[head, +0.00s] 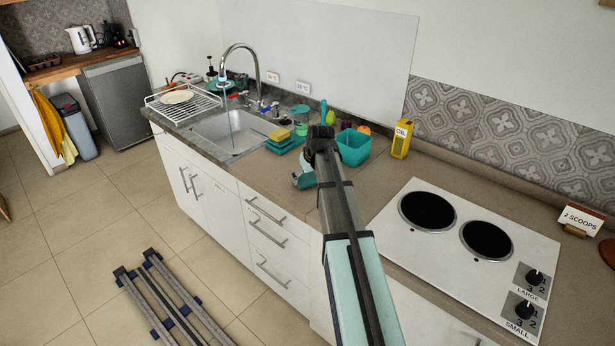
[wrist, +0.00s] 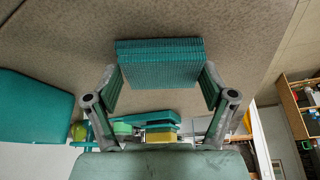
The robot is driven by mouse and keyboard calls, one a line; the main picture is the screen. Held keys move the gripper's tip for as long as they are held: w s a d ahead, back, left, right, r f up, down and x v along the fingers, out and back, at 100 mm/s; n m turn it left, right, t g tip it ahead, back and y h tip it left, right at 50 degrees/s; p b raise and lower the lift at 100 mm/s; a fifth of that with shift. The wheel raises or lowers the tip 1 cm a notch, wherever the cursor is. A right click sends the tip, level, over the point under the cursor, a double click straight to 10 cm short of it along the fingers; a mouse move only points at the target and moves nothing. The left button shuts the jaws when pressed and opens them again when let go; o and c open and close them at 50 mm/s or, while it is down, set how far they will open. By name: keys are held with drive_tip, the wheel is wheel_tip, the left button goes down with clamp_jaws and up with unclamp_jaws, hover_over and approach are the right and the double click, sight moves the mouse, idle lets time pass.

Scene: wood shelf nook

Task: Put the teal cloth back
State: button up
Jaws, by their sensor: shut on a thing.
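The teal cloth (wrist: 160,62) is a folded, ribbed block in the wrist view. My gripper (wrist: 160,85) is shut on it, with one finger against each side. The brown counter fills the view behind the cloth; I cannot tell whether the cloth touches it. In the head view, my gripper (head: 304,180) is low over the counter, left of the teal bin and right of the sponge tray. My own arm hides much of that area, and the cloth cannot be made out clearly there.
A teal bin (head: 355,150) stands right of my gripper, with a yellow oil bottle (head: 401,140) beyond it. A yellow sponge (head: 279,134) rests on a teal tray (head: 284,147) by the sink (head: 215,140). The hob (head: 420,245) is to the right. A dish rack (head: 180,102) holds a plate.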

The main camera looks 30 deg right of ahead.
drive_tip(key=shift+f, duration=0.15)
drive_tip(key=o, duration=1)
drive_tip(key=shift+c, duration=0.2)
drive_tip(key=b+v, duration=0.2)
drive_tip(key=v, duration=1)
